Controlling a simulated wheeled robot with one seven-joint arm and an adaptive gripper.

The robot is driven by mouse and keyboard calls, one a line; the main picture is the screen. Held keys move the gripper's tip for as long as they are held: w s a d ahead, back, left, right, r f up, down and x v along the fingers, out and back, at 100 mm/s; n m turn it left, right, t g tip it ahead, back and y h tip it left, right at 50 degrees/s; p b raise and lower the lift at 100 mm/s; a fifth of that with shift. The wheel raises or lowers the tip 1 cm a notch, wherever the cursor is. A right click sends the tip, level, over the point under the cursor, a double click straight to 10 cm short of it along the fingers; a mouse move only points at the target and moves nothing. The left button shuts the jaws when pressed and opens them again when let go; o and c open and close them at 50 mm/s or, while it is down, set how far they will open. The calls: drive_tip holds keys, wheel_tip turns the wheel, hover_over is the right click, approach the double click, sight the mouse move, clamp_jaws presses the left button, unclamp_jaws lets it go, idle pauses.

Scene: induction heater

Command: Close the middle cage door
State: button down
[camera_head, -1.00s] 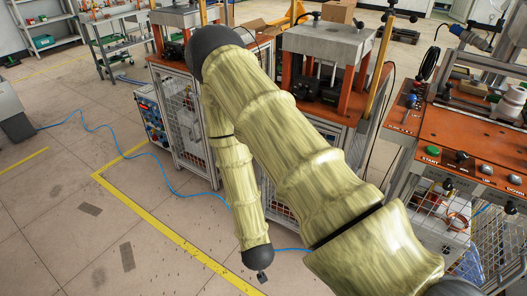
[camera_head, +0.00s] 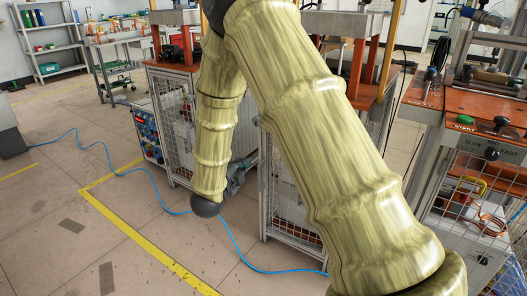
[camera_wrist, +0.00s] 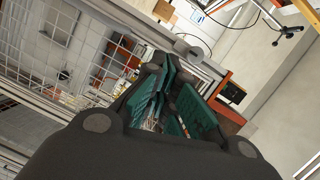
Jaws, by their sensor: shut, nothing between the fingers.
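The middle cage (camera_head: 281,205) stands under an orange-topped press, largely hidden behind my arm. Its mesh door and grey frame show only in part, so I cannot tell how far the door stands open. My gripper (camera_head: 240,172) is low, just left of the cage's grey upright, in the gap beside the left cage. In the wrist view, my gripper (camera_wrist: 173,97) has its teal fingers together with nothing held. A wire mesh panel (camera_wrist: 62,48) with a grey frame lies at its left and beyond the fingertips. I cannot tell whether they touch.
The left cage (camera_head: 172,125) stands close by, with a blue control box (camera_head: 148,133) at its side. A blue hose (camera_head: 140,180) runs across the floor past my arm. The right workstation (camera_head: 480,150) has buttons and a mesh front.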

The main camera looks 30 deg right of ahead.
drive_tip(key=w+d+r+m+h+b, duration=0.1)
drive_tip(key=w+d+m+b, duration=0.1)
drive_tip(key=d, duration=0.5)
drive_tip(key=w+d+r+m+g+h+b, duration=0.1)
drive_tip(key=w+d+r+m+b, duration=0.1)
drive_tip(key=w+d+b, duration=0.3)
drive_tip(key=shift+w+d+r, duration=0.15)
drive_tip(key=shift+d, duration=0.7)
